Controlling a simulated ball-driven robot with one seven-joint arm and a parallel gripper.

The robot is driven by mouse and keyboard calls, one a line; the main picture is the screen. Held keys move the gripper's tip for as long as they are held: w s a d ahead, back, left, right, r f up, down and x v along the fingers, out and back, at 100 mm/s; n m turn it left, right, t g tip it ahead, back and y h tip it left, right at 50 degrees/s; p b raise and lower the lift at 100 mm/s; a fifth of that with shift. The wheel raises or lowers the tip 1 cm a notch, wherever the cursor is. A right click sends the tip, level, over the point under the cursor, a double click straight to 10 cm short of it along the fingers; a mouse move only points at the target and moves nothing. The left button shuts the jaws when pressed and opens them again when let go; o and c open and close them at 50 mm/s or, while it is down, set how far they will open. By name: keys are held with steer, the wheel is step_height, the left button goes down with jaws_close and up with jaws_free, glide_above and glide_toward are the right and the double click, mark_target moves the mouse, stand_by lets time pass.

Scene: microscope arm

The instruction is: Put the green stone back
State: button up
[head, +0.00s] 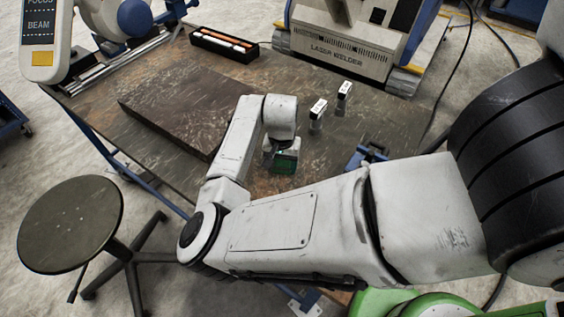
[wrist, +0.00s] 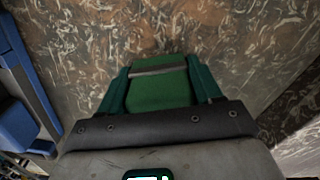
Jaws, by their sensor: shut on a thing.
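The green stone (wrist: 160,97) is a green block with a grey band across it. In the wrist view it sits between the two dark green fingers of my gripper (wrist: 160,82), which is shut on it. In the head view my gripper (head: 283,162) is low over the worn brown table (head: 390,125), right of a thick dark slab. The green there is small and partly hidden by my wrist. I cannot tell whether the stone touches the table.
Two small upright pieces with white tops (head: 317,110) (head: 343,92) stand just behind my gripper. A blue fixture (head: 368,156) is close on the right. The dark slab (head: 185,105) fills the left. A black tray (head: 224,44) and the laser welder (head: 345,50) are at the back.

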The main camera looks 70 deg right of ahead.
steer(key=shift+f, duration=0.2)
steer(key=o, duration=1.1)
steer(key=shift+r, duration=0.1)
step_height(320, 180, up, 12)
steer(key=shift+r+b, duration=0.1)
steer(key=shift+b, duration=0.5)
